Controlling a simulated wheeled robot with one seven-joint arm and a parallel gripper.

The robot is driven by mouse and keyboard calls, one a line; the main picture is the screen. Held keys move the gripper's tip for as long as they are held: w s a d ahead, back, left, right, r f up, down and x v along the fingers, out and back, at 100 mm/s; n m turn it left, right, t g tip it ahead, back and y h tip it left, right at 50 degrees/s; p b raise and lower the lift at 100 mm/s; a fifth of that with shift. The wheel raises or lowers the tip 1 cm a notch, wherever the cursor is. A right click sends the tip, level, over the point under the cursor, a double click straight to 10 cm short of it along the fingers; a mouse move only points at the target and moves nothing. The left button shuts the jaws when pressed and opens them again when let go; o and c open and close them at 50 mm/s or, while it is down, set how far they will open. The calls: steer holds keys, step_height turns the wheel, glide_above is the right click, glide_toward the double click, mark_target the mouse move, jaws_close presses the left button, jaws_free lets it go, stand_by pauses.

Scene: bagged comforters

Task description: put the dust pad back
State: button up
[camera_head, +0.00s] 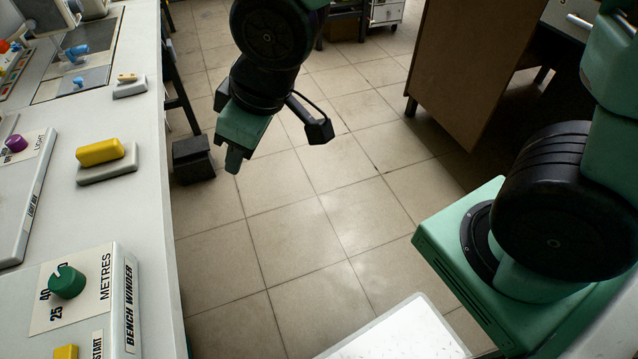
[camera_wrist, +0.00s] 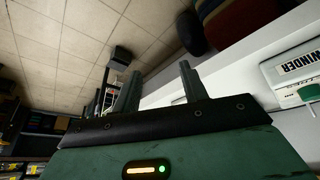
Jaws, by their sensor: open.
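My gripper (camera_head: 234,166) hangs over the open floor to the right of the bench, pointing down. It also shows in the wrist view (camera_wrist: 161,70), where its two fingers stand apart with nothing between them. A yellow block (camera_head: 100,152) lies on a grey base on the bench, left of my gripper. A smaller tan-yellow piece (camera_head: 127,78) sits on another grey base farther back. No label marks either as the dust pad, so I cannot tell which thing it is.
The white bench (camera_head: 145,190) runs along the left. It carries a bench winder panel (camera_head: 85,300) with a green knob, a purple knob (camera_head: 16,143) and blue pieces (camera_head: 75,53). A black box (camera_head: 192,158) is by the bench. A brown cabinet (camera_head: 465,70) stands right. The middle floor is clear.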

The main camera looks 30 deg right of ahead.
steer(key=s+d+r+m+g+h, duration=0.1)
steer(key=s+d, duration=0.4)
steer(key=s, duration=0.8)
steer(key=g+h, duration=0.1)
steer(key=g, duration=0.1)
steer(key=shift+s+r+g, duration=0.15)
steer(key=shift+g, duration=0.25)
step_height(320, 180, up, 18)
steer(key=p, duration=1.7)
steer(key=shift+p, duration=0.4)
